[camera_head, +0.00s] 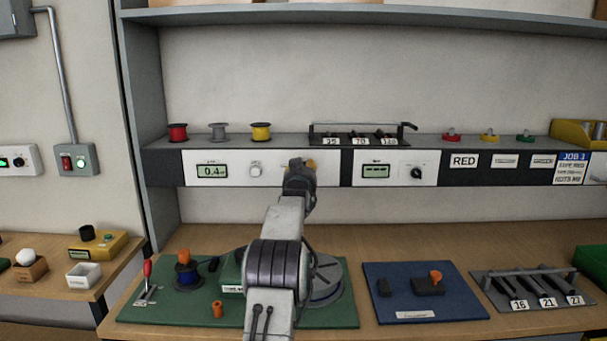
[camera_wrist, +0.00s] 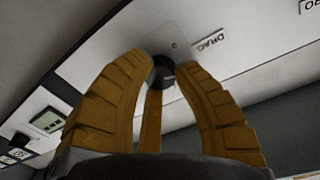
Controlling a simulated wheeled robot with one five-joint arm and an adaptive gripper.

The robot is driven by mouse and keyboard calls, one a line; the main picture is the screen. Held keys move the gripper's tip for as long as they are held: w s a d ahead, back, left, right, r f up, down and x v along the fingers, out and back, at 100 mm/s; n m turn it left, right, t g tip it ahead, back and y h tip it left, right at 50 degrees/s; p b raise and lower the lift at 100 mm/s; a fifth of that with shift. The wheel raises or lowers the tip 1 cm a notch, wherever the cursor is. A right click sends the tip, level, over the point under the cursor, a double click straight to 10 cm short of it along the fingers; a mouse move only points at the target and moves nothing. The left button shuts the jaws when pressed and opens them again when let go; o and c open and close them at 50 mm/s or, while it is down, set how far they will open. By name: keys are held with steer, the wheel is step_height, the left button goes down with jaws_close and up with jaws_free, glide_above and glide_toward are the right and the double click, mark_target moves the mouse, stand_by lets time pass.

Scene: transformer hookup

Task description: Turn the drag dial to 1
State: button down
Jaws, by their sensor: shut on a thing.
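The drag dial (camera_wrist: 162,74) is a small dark round knob on the white panel in the wrist view. A DRAG label (camera_wrist: 210,41) is printed beside it, and a small mark shows on the panel near the knob. My gripper (camera_wrist: 160,70) has its yellow fingers closed around the dial. In the head view my gripper (camera_head: 300,164) reaches the white control panel (camera_head: 328,168) and hides the dial. The dial's pointer and its setting cannot be read.
To the right are another display (camera_head: 376,171) and a black knob (camera_head: 417,172). Spools and a rack (camera_head: 360,133) stand on the ledge above. A green mat (camera_head: 180,312) and blue mat (camera_head: 455,303) lie below.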

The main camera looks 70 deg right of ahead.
steer(key=shift+w, duration=0.1)
steer(key=c, duration=0.9)
jaws_free()
steer(key=shift+v, duration=5.95)
steer(key=shift+f, duration=0.1)
